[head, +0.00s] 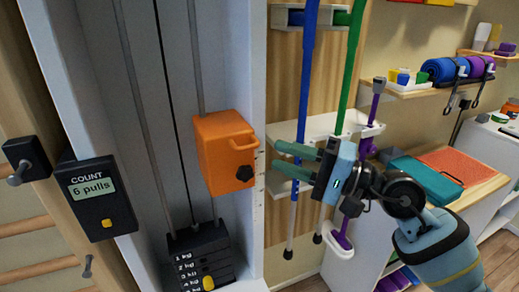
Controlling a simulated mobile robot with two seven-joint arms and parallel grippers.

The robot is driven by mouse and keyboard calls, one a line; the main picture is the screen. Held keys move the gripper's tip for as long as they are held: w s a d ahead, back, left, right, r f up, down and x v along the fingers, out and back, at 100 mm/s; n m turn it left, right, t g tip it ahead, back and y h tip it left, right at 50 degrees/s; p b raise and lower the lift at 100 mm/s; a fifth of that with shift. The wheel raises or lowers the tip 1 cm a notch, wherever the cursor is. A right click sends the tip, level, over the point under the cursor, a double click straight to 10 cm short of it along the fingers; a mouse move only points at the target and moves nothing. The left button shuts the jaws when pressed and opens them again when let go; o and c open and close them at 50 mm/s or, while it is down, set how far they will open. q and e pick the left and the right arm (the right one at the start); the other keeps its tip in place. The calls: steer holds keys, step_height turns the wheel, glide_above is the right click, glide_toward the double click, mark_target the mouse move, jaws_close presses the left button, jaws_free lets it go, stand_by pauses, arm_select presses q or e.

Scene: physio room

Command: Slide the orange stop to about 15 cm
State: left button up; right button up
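The orange stop (217,158) is a block on a vertical rod inside the white column (251,60). It has an orange handle loop on its upper right and a black knob (244,173) low on its front. A narrow strip with small marks (258,205) runs down the column's front edge beside it; I cannot read its numbers. My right gripper (278,157) is to the right of the stop, its two green fingers apart and pointing left at it. It is open and looks empty, with a small gap to the handle. My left gripper is not in view.
Below the stop is a dark weight stack (200,260) with a yellow pin. A counter box (98,198) reading "6 pulls" is at the left. Blue (305,75) and green (352,60) poles stand close around my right gripper.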

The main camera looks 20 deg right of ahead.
mark_target(254, 148)
steer(key=p+x, duration=0.2)
steer(key=x, duration=0.4)
steer(key=shift+w+a+r, duration=0.15)
steer(key=shift+w, duration=0.05)
steer(key=shift+w+a+p, duration=0.35)
steer(key=shift+w+a, duration=0.05)
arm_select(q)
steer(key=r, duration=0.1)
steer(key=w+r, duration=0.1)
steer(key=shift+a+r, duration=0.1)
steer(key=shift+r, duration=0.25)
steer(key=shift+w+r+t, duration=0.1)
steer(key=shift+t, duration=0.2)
arm_select(e)
jaws_close()
